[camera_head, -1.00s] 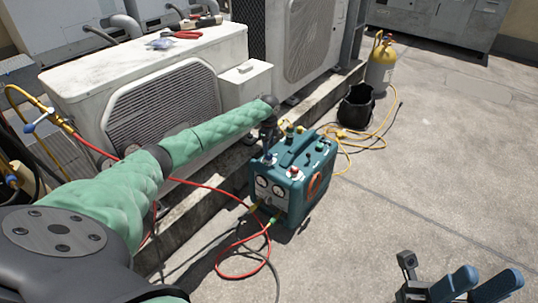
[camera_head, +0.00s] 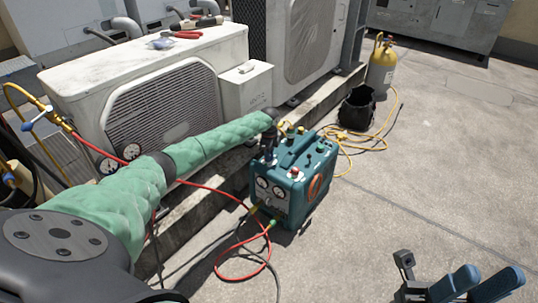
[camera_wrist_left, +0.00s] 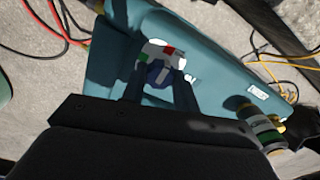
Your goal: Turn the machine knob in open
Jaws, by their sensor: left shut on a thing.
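The teal machine (camera_head: 310,180) stands on the ground, with two gauges on its front and several small caps on top. My left gripper (camera_head: 268,160) points down at the machine's near left top corner. In the left wrist view its two dark fingers (camera_wrist_left: 160,80) are closed around the blue machine knob (camera_wrist_left: 158,72). A white plate with green and red marks (camera_wrist_left: 165,50) surrounds the knob. The fingers partly cover the knob, and the arm hides it in the head view. My right gripper (camera_head: 478,284) is at the bottom right, empty, its blue fingers apart.
A white condenser (camera_head: 160,105) stands behind my left arm. Red and yellow hoses (camera_head: 222,262) run from the machine across the ground. The concrete at right is clear.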

